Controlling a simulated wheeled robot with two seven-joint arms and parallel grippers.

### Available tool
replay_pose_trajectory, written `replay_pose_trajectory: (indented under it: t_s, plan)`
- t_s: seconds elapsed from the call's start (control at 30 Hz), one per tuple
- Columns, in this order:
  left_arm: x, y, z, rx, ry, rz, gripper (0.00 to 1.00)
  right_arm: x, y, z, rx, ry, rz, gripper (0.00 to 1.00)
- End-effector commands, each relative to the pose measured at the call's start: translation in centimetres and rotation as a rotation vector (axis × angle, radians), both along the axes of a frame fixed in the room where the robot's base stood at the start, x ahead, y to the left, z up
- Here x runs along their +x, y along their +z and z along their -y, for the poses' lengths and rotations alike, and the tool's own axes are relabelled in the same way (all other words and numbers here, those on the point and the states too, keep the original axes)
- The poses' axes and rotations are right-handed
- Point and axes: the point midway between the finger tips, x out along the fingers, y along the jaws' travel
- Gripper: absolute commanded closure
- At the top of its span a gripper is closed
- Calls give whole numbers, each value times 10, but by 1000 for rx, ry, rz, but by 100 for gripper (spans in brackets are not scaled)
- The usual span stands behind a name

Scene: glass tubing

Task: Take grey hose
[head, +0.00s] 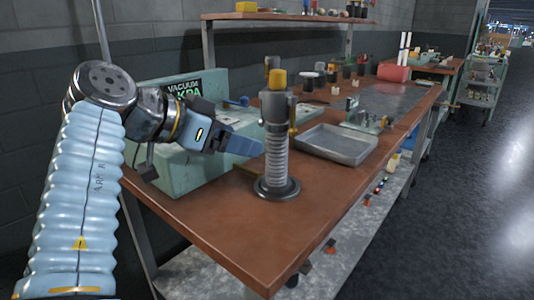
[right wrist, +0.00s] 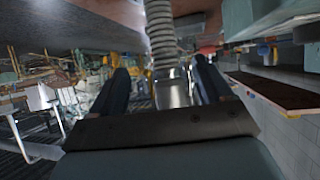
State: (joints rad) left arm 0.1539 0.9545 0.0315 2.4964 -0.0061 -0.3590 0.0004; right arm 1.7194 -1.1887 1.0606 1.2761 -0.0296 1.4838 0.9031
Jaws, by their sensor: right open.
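The grey hose (head: 277,150) is a ribbed upright column on a round dark base on the brown workbench (head: 235,225). In the right wrist view the gripper (right wrist: 163,82) is open, and the ribbed hose (right wrist: 161,35) shows beyond the gap between the fingers. I cannot tell whether any finger touches it. My left gripper is not in view.
A pale green vacuum unit (head: 185,83) stands behind my right gripper. A grey metal tray (head: 337,144) lies right of the hose, with a small fixture (head: 368,120) beyond it. A red container (head: 393,72) is farther back. The bench's front left is clear.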

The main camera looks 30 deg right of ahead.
Motion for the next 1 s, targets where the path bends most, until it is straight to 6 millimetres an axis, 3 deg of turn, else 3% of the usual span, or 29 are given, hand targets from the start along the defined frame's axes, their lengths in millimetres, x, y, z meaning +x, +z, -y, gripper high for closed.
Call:
replay_pose_trajectory:
  t_s: [0.2,0.47,0.7,1.0]
  plan:
    - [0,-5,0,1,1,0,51,7,-23,41,3,-2,-1,21]
    - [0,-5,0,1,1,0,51,13,-34,63,2,1,0,21]
    - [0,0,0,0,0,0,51,24,-53,93,3,0,1,21]
    - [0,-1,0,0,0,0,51,26,-57,101,2,3,3,21]
